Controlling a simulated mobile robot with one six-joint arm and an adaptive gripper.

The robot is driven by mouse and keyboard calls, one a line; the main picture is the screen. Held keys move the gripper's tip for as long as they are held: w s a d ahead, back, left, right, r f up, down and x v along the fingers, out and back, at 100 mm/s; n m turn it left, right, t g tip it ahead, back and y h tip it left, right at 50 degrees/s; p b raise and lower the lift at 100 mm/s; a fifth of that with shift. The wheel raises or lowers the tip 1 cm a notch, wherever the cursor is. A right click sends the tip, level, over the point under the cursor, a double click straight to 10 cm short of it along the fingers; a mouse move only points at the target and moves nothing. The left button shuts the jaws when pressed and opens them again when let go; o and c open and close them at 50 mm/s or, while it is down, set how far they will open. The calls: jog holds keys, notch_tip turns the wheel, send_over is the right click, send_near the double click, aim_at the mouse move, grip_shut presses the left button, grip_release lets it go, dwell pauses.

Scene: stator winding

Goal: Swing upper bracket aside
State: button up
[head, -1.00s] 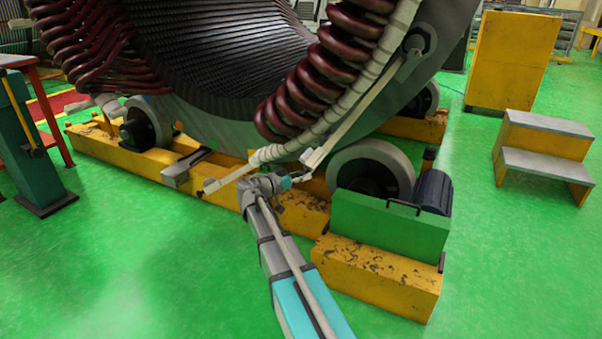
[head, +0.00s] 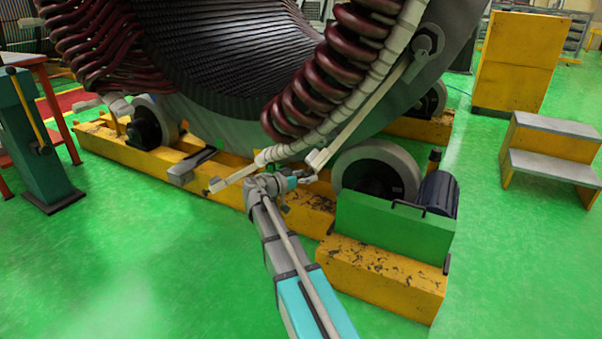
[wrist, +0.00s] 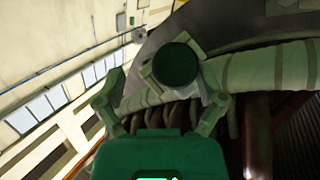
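An upper bracket (head: 425,42), grey with a bolt, sits high on the right of the stator's end face. A pale bar runs from it down to a light lower bracket (head: 318,158) near the right roller. My gripper (head: 300,179) is low, just below that lower bracket and well below the upper one. In the wrist view, the fingers of my gripper (wrist: 165,100) are spread apart. A dark round end (wrist: 175,64) in a pale grey fitting shows between and beyond them. I cannot tell which bracket this belongs to, or whether the fingers touch it.
The stator's dark red coils (head: 322,75) and white wrapped ring hang close above my gripper. A roller (head: 380,165), a green motor housing (head: 380,222) and a yellow base rail (head: 385,280) stand to its right. Green floor is clear at the front left.

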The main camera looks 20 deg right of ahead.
jog(key=shift+f, duration=0.1)
notch_tip(320, 180, down, 3)
jog(key=w+b, duration=0.3)
jog(key=b, duration=0.1)
jog(key=s+a, duration=0.2)
jog(key=a, duration=1.1)
jog(key=s+a+r+n+g+y+p, duration=0.2)
jog(key=s+r+n+y+p, duration=0.8)
jog(key=p, duration=2.9)
jog(key=shift+s+a+r+n+g+y, duration=0.5)
jog(key=shift+s+r+y, duration=1.1)
jog(key=shift+s+r, duration=3.5)
jog(key=shift+w+a+r, duration=0.15)
jog(key=shift+w+r, duration=0.55)
jog(key=shift+w, duration=0.05)
